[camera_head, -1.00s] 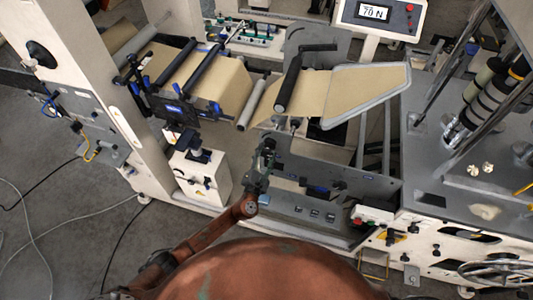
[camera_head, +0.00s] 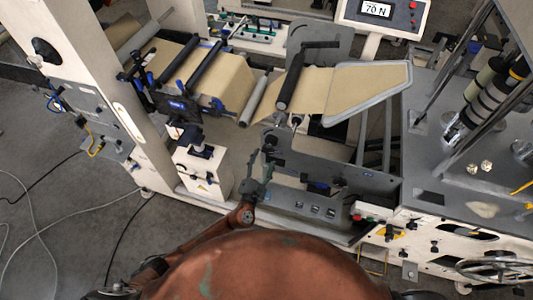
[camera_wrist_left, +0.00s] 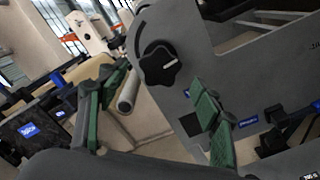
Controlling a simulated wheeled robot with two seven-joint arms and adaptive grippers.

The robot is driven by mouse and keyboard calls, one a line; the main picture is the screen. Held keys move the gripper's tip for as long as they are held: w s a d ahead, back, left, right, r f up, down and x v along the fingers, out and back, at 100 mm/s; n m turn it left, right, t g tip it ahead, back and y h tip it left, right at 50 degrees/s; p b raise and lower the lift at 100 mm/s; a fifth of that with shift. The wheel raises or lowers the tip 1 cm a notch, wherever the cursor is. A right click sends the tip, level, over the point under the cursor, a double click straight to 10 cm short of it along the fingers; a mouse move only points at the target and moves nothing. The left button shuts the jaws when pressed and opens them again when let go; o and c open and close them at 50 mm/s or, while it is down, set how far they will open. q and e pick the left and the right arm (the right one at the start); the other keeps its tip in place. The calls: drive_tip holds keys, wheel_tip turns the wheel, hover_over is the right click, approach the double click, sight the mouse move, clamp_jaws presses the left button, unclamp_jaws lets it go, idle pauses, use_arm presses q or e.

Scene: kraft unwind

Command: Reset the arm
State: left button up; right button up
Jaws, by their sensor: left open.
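My left gripper (camera_head: 262,166) is in front of the grey side plate (camera_head: 335,172) of the machine, below the web of brown paper (camera_head: 302,95). In the left wrist view its two green-padded fingers (camera_wrist_left: 158,82) stand wide apart with nothing between them. Beyond the fingers a black star knob (camera_wrist_left: 160,67) shows on the grey plate, with a pale roller (camera_wrist_left: 129,90) to its left. Whether the fingers touch the machine cannot be told. My right gripper is not in view.
A white box unit (camera_head: 204,170) stands left of the gripper. A tension display (camera_head: 376,9) reads 70 N at the top. A grey bench (camera_head: 440,185) with rollers is at the right. Cables (camera_head: 30,215) lie on the otherwise open floor at the left.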

use_arm(q)
drive_tip(key=shift+s+a, duration=0.2)
drive_tip(key=shift+s, duration=0.5)
drive_tip(key=s+a+f+n+g+y+b, duration=0.2)
drive_tip(key=s+a+f+n+g, duration=0.15)
drive_tip(key=a+f+n, duration=0.7)
drive_tip(key=s+a+f+n+g+y+b, duration=0.2)
drive_tip(key=s+a+f+n, duration=0.3)
drive_tip(key=f, duration=1.1)
drive_tip(key=s+a+f+n+g+y+b, duration=0.25)
drive_tip(key=a+f+n, duration=0.55)
drive_tip(key=f, duration=0.5)
drive_tip(key=s+a+f+n+g+b, duration=0.2)
drive_tip(key=s+a+f+n, duration=0.25)
drive_tip(key=s+f, duration=0.35)
drive_tip(key=s+a+f+n+g+b, duration=0.1)
drive_tip(key=s+a+f+n+g, duration=0.2)
drive_tip(key=s+f+n, duration=0.35)
drive_tip(key=s+f+n+g+b, duration=0.1)
drive_tip(key=s+f+n, duration=0.3)
drive_tip(key=s, duration=0.6)
drive_tip(key=s+a+f+n+g+b, duration=0.1)
drive_tip(key=s+f+n, duration=0.2)
drive_tip(key=s, duration=0.7)
drive_tip(key=s+a+f+n+g+b, duration=0.1)
drive_tip(key=s+f+n, duration=0.3)
drive_tip(key=s, duration=0.6)
drive_tip(key=shift+f+n+h+b, duration=0.3)
drive_tip(key=shift+n+h+b, duration=0.1)
drive_tip(key=shift+n, duration=0.25)
